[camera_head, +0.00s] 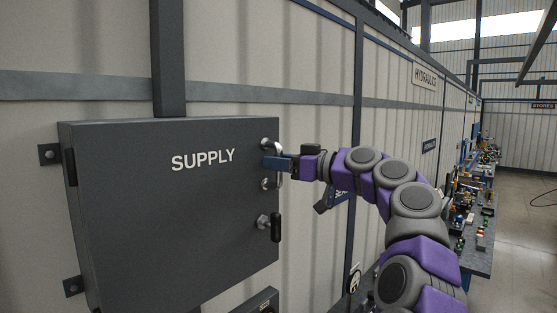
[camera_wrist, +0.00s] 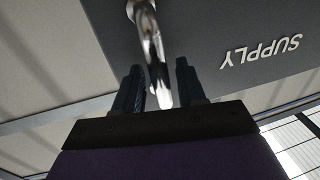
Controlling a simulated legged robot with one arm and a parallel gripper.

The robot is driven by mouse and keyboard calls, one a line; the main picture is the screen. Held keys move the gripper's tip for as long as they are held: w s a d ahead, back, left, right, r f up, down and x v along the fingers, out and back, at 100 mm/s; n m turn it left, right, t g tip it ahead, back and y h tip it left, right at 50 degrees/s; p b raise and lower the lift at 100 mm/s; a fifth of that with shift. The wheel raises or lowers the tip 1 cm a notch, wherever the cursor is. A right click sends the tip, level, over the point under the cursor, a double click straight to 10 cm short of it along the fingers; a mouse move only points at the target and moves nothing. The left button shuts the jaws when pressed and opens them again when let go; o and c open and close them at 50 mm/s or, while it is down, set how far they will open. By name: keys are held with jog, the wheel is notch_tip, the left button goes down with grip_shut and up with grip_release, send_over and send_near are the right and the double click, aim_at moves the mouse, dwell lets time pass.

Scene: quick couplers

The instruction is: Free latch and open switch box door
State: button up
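The dark grey switch box door (camera_head: 170,220), lettered SUPPLY, looks shut on the wall at the left; it fills the top of the wrist view (camera_wrist: 210,25) too. A chrome D-shaped handle (camera_head: 279,178) stands at the door's right edge. Below it is the latch, with a black grip (camera_head: 276,227) hanging upright. My gripper (camera_head: 277,162) is at the upper part of the chrome handle. In the wrist view, its two blue fingers (camera_wrist: 159,68) stand apart, one on each side of the chrome bar (camera_wrist: 152,45). I see small gaps between bar and fingers.
Wall brackets (camera_head: 49,154) hold the box at its left side. A dark box (camera_head: 250,303) shows at the bottom, below the switch box. A workbench (camera_head: 480,255) with several fittings stands along the wall to the right. The floor (camera_head: 525,235) at the far right is clear.

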jog(key=shift+c, duration=0.4)
grip_shut()
